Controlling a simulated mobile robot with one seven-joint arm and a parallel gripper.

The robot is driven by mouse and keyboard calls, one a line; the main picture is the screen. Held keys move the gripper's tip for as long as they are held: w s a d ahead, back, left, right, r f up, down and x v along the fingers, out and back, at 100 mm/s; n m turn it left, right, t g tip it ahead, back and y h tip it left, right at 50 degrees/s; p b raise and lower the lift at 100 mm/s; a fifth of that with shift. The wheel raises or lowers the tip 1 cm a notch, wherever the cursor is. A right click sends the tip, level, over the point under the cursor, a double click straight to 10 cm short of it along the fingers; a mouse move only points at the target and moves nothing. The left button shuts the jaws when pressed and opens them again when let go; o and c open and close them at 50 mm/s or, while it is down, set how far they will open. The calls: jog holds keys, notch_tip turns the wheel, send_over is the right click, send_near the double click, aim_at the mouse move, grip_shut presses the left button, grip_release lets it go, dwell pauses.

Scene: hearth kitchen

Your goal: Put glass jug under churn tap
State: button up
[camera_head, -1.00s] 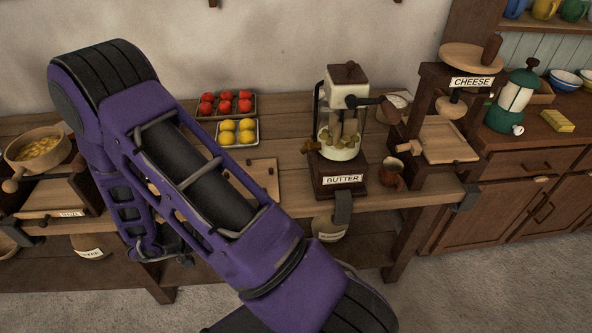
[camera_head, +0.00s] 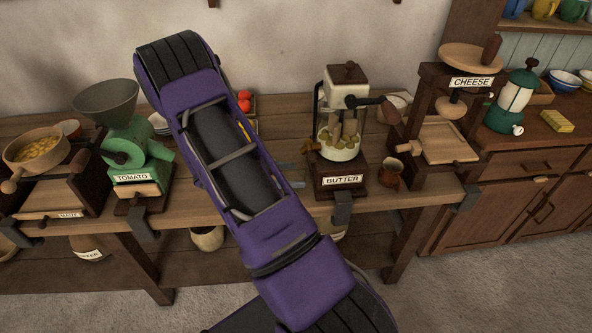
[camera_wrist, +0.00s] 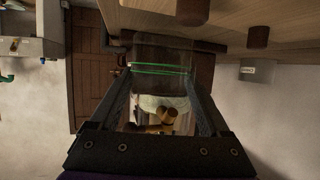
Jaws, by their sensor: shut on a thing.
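The butter churn (camera_head: 342,135) stands on the bench in the head view, with a glass vessel of pale cream. Its wooden tap (camera_head: 311,145) sticks out on the left side. My gripper (camera_wrist: 160,75) is hidden behind my arm in the head view. In the wrist view its two fingers are closed on a clear glass thing with green bands, which I take to be the glass jug (camera_wrist: 160,68). A pale mass and brown wooden parts show between the fingers, beyond or through the glass. I cannot tell how far the jug is from the tap.
My arm covers the bench middle.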

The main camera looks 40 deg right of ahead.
aim_at(295, 170)
jog(key=d, duration=0.1)
jog(key=w+d+b, duration=0.1)
jog(key=d+f+b, duration=0.1)
jog(key=shift+w+d, duration=0.25)
jog(key=shift+w, duration=0.15)
jog(key=shift+f, duration=0.35)
jog(key=shift+r, duration=0.1)
jog(key=o, duration=1.4)
jog(key=shift+a, duration=0.1)
jog(key=shift+c, duration=0.2)
